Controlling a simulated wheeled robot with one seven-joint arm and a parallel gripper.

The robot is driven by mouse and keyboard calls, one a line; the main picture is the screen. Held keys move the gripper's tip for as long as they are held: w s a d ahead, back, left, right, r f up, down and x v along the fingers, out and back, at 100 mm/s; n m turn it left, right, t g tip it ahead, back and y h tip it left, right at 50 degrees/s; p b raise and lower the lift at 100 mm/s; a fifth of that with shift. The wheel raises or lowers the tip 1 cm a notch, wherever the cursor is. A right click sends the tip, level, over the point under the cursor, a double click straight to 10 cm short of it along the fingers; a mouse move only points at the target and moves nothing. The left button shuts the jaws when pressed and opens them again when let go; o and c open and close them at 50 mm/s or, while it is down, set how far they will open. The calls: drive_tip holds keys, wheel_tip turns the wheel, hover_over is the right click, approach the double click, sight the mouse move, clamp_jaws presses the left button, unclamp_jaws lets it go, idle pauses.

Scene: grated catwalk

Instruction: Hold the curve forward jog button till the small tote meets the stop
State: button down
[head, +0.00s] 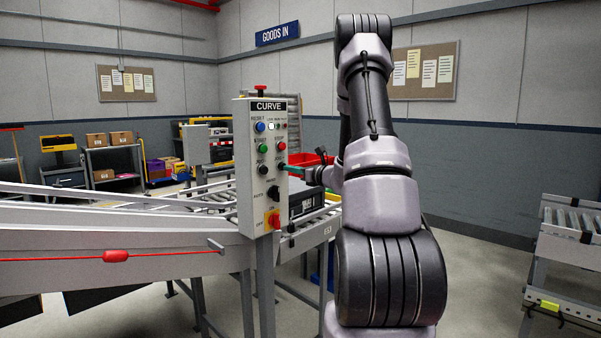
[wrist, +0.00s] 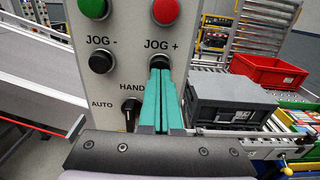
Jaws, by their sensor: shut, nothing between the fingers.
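The CURVE control box (head: 256,190) stands on a post left of my arm. Its black JOG + button (wrist: 166,55) is under the red button in the wrist view, partly covered by my fingertips. My gripper (wrist: 160,72) is shut, its green fingers together and empty. The tips are at the JOG + button; whether it is pushed in cannot be told. In the head view my gripper (head: 285,167) reaches the box from the right. A grey tote (wrist: 233,98) sits on the conveyor right of the box, also seen in the head view (head: 305,203). I cannot make out the stop clearly.
A red tote (wrist: 268,72) stands on rollers behind the grey one. The black JOG - button (wrist: 101,62) and HAND/AUTO selector (wrist: 130,118) are close by on the panel. A red pull cord (head: 170,254) runs along the left conveyor. Another roller conveyor (head: 570,220) is at far right.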

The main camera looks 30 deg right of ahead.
drive_tip(key=shift+w+a, duration=0.1)
drive_tip(key=shift+w, duration=0.2)
